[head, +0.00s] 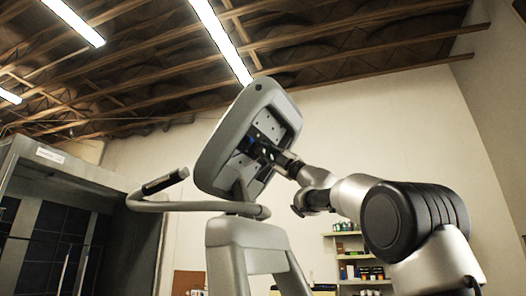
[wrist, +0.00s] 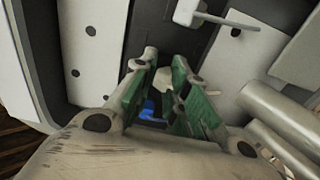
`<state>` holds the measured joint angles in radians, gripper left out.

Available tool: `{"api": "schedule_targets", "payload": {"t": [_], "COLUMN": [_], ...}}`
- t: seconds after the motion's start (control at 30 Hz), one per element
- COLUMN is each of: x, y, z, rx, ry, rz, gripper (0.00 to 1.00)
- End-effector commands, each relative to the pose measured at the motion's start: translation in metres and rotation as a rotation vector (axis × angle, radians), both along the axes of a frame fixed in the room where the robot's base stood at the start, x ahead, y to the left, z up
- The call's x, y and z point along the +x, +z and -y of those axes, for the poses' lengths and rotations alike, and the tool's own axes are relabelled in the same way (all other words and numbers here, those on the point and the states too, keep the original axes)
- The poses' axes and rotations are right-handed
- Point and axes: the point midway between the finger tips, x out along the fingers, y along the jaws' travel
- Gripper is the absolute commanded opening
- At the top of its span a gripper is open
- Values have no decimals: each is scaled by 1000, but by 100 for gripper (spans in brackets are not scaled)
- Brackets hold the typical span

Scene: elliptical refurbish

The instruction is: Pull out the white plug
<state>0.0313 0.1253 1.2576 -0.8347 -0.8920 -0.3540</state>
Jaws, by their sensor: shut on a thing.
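My gripper (head: 266,150) reaches into the open back of the grey console (head: 221,151) of the elliptical. In the wrist view its two green-padded fingers (wrist: 165,80) are closed around a small pale piece, which looks like the white plug (wrist: 163,79). The fingers hide most of it. A blue part (wrist: 148,108) shows between the fingers, just below it. It cannot be told whether the plug is still seated.
A white block with a thin rod (wrist: 188,12) sticks out near the top of the wrist view. White panels (wrist: 93,45) with dark holes flank the fingers. A grey handlebar (head: 150,190) and a shelf (head: 350,250) stand nearby.

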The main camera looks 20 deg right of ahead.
Motion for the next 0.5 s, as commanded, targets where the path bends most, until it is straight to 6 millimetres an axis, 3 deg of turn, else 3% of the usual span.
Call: {"api": "schedule_targets", "payload": {"t": [0.1, 0.13, 0.23, 0.5], "x": [1, 1, 1, 1], "y": [-2, -2, -2, -1], "z": [0, 0, 0, 0], "rx": [-2, -2, -2, -1], "ry": [1, 1, 1, 1], "rz": [-3, -3, -3, -2], "gripper": [0, 17, 35, 38]}}
